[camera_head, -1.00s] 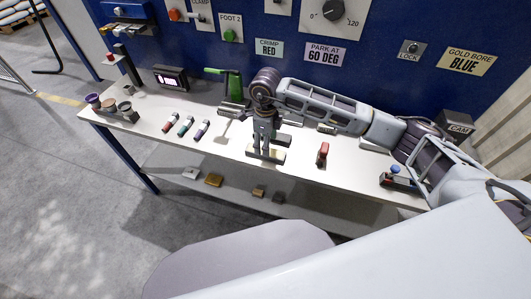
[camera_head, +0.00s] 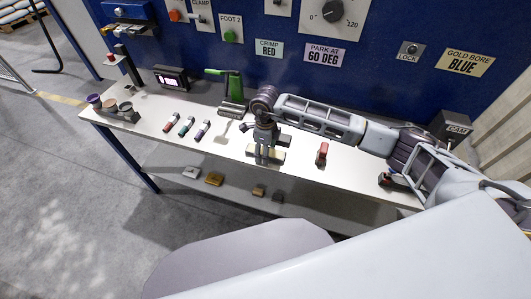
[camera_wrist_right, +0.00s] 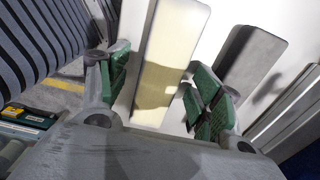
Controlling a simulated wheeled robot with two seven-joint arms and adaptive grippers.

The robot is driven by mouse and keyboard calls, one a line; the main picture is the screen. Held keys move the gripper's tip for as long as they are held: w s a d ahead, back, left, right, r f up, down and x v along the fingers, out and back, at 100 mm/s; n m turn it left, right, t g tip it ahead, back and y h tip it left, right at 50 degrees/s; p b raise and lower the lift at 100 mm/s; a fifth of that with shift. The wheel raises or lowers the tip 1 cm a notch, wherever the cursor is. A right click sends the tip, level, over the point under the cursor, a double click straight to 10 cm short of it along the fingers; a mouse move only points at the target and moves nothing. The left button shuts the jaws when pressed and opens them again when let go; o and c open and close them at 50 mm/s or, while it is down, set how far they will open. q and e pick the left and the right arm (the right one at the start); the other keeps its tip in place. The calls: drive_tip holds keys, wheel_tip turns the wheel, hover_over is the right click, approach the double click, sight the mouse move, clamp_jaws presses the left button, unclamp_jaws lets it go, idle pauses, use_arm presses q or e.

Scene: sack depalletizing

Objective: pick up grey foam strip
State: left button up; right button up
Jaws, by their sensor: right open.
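The grey foam strip (camera_wrist_right: 254,68) lies on the white bench top in the right wrist view, just right of my right gripper's right finger. In the head view its dark end (camera_head: 284,140) shows behind the gripper. A cream strip (camera_wrist_right: 170,60) lies beside it, roughly parallel; it also shows in the head view (camera_head: 278,157). My right gripper (camera_wrist_right: 163,92) is open, its green-padded fingers on either side of the cream strip, not the grey one. In the head view the right gripper (camera_head: 264,160) points down at the bench. My left gripper is not in view.
On the bench (camera_head: 225,153) stand a red block (camera_head: 322,153) to the right, several coloured tubes (camera_head: 187,125) to the left and a green-handled press (camera_head: 233,88) behind. A lower shelf (camera_head: 232,199) holds small blocks. The blue panel (camera_head: 380,80) rises behind.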

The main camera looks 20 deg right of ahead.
drive_tip(key=c, duration=1.3)
drive_tip(key=shift+o, duration=0.2)
drive_tip(key=shift+r, duration=0.15)
wheel_tip(320, 180, up, 9)
drive_tip(key=shift+f+b, duration=0.2)
drive_tip(key=shift+b, duration=0.3)
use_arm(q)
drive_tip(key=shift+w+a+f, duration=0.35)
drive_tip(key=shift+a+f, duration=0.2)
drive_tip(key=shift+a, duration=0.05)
use_arm(e)
drive_tip(key=shift+r, duration=0.6)
